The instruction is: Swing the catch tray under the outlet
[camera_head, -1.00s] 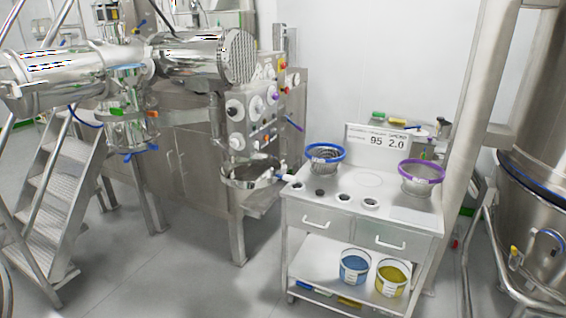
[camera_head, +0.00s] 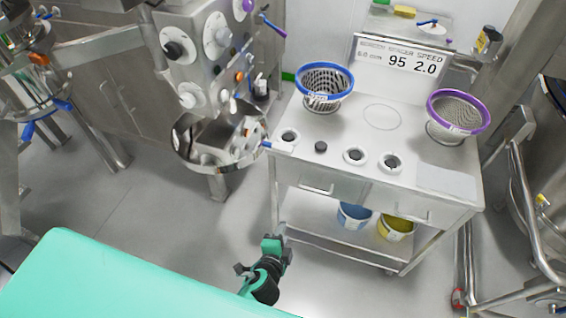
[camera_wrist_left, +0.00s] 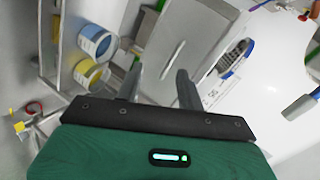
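The catch tray (camera_head: 190,160) is a round, shiny metal pan beside the machine's control panel, left of the white cart. Its handle (camera_head: 279,148), pale with blue, points right toward the cart's front left corner. I cannot make out the outlet for certain. My left gripper (camera_head: 264,258) is low in front of the cart, below and apart from the tray handle. In the left wrist view its two fingers (camera_wrist_left: 160,72) stand apart with nothing between them, so it is open. My right gripper is not in view.
The cart (camera_head: 345,180) carries a blue-rimmed basket (camera_head: 326,85), a purple-rimmed basket (camera_head: 458,112) and a display (camera_head: 402,62) reading 95 and 2.0. Blue (camera_head: 354,217) and yellow (camera_head: 396,228) buckets stand on its lower shelf. The floor (camera_head: 165,225) left of the cart is clear.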

